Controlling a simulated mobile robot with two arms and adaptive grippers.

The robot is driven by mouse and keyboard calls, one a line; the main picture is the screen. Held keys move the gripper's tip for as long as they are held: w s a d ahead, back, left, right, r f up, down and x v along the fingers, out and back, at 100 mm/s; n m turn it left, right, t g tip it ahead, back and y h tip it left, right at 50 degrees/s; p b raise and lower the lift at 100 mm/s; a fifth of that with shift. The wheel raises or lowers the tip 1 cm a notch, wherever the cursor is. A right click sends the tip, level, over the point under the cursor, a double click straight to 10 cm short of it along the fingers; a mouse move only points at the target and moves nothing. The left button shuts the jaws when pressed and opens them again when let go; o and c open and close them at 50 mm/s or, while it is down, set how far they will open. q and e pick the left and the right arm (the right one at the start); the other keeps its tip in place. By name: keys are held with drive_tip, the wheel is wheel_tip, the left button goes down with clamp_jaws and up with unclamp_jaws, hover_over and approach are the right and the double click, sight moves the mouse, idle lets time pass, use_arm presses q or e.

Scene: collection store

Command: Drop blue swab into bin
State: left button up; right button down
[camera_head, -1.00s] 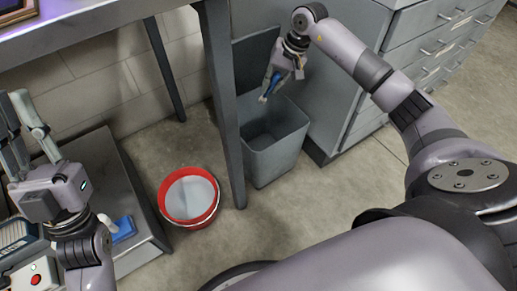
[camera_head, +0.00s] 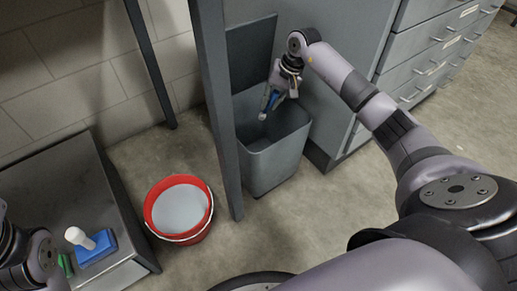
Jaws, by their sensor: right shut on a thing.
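The blue swab (camera_head: 270,101) is a small blue piece with a pale tip at its lower end. My right gripper (camera_head: 275,94) is shut on it and holds it tilted, tip down, over the opening of the bin. The bin (camera_head: 272,165) is a grey open-topped container on the floor, with its lid (camera_head: 250,55) raised at the back. Its inside looks dark and its bottom is hard to see. My left arm shows at the lower left edge; its gripper's fingers are not in view.
A red bucket (camera_head: 158,223) with a pale inside stands on the floor left of the bin. A grey table leg (camera_head: 217,110) rises between them. A low metal platform (camera_head: 45,190) bears a blue block (camera_head: 98,250) with a white-knobbed handle. A drawer cabinet (camera_head: 350,40) stands right of the bin.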

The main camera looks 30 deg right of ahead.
drive_tip(key=shift+f, duration=0.4)
drive_tip(key=c, duration=1.5)
unclamp_jaws()
drive_tip(key=shift+o, duration=0.2)
drive_tip(key=shift+r, duration=0.1)
drive_tip(key=v, duration=1.2)
